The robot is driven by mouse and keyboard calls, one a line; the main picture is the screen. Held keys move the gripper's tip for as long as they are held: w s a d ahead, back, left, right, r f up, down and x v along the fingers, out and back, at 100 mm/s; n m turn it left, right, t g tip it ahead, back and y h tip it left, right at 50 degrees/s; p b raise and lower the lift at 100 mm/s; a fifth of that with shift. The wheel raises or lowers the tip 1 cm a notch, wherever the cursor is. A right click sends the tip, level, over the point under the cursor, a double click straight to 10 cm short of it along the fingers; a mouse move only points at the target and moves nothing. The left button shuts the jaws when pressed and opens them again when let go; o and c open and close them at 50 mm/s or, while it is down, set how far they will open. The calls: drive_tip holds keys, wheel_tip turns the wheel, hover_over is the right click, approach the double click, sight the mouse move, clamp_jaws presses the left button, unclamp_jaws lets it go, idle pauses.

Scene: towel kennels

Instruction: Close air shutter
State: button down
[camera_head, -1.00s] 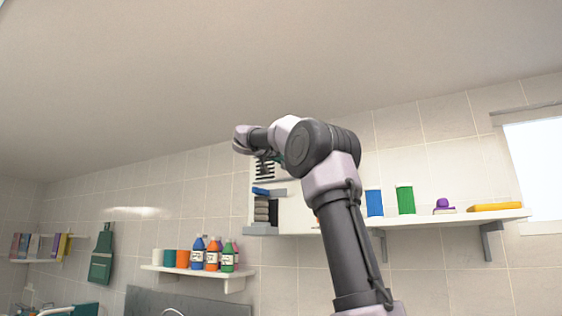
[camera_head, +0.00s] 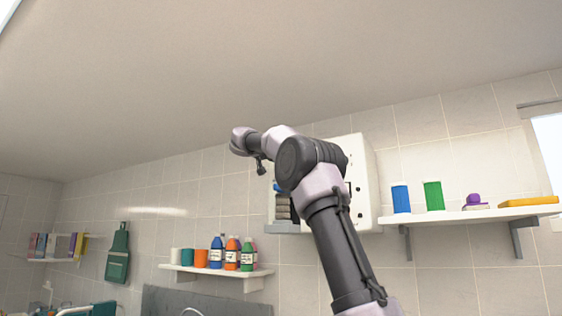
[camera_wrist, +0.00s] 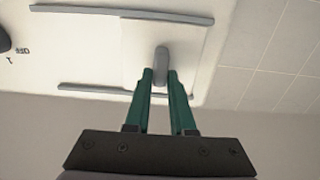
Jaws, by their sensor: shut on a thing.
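The white wall unit (camera_head: 364,185) hangs on the tiled wall, partly behind my arm in the head view. In the wrist view, a pale shutter panel (camera_wrist: 140,60) sits between two grey rails (camera_wrist: 120,12). A grey upright handle (camera_wrist: 162,54) stands on the panel. My gripper (camera_wrist: 160,74) has its green fingers on either side of this handle and is shut on it. In the head view the gripper and handle are hidden behind my arm, and the vent slots cannot be made out.
A shelf (camera_head: 470,214) with blue and green canisters is right of the unit. A lower shelf (camera_head: 215,272) with several bottles is to the left. A dark round part (camera_wrist: 4,40) shows at the wrist view's left edge. Free wall lies above the unit.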

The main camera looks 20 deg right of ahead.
drive_tip(key=c, duration=0.8)
unclamp_jaws()
drive_tip(key=shift+w+a, duration=0.15)
drive_tip(key=shift+a, duration=0.05)
drive_tip(key=shift+o, duration=0.2)
drive_tip(key=v, duration=1)
drive_tip(key=shift+s+a, duration=0.3)
drive_tip(key=shift+f, duration=0.1)
